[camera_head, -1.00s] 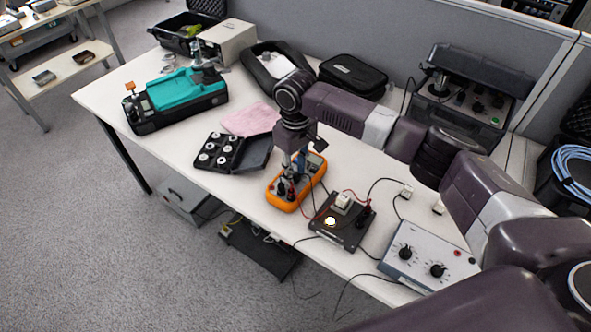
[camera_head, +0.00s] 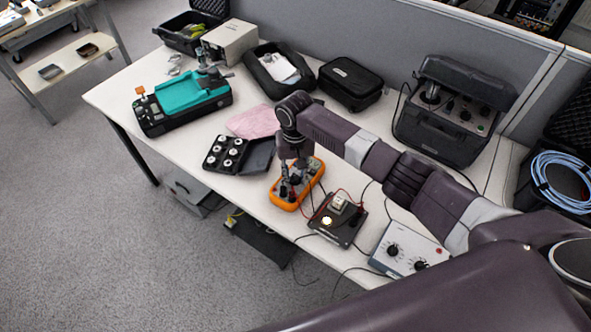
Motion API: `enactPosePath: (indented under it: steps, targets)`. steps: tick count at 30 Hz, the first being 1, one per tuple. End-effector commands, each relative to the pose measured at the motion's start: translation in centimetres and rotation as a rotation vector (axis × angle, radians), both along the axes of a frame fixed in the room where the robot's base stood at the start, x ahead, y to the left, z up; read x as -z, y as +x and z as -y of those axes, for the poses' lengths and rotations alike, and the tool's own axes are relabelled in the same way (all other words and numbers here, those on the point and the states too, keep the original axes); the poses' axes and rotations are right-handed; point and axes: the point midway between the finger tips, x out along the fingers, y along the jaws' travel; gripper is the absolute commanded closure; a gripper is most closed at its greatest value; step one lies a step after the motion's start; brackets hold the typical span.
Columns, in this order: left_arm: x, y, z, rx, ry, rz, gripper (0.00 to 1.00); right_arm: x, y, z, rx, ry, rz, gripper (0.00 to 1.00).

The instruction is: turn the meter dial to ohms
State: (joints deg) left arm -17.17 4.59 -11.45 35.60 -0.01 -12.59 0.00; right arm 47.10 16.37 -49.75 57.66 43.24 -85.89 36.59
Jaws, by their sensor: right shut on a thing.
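The orange meter (camera_head: 315,180) lies on the white table near its front edge. My right gripper (camera_head: 291,177) reaches straight down over the meter's face, with its fingers at the face. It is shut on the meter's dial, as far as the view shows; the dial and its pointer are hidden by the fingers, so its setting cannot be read. Dark plugs stand at the meter's near end. My left gripper is not in view.
A black case of round weights (camera_head: 224,154) and a pink cloth (camera_head: 253,122) lie to the left. A teal-topped device (camera_head: 187,96) stands farther left.

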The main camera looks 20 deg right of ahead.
Motion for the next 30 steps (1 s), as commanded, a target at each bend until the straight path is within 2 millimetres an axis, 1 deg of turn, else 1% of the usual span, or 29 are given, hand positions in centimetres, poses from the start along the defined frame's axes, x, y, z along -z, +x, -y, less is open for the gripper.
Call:
enactPosePath:
  steps: [1,4,19,20,21,24,30]
  targets:
    - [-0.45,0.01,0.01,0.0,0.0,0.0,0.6,-0.32,0.09,-0.06,0.015,0.002,0.002,0.99]
    - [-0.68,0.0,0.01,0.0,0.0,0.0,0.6,-0.25,0.1,-0.1,0.041,0.002,0.002,0.99]
    - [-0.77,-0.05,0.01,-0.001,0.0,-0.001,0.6,-0.1,0.12,-0.06,0.06,0.0,0.003,0.99]
    - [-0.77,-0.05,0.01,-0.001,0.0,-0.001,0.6,-0.1,0.12,-0.06,0.06,0.0,0.003,0.74]
    - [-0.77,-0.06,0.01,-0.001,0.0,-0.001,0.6,-0.1,0.12,-0.05,0.06,0.0,0.003,0.7]
    - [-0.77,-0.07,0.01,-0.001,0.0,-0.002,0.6,-0.09,0.11,-0.05,0.06,0.001,0.002,0.59]
    - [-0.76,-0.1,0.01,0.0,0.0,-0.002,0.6,-0.04,0.07,-0.04,0.06,0.001,0.002,0.59]
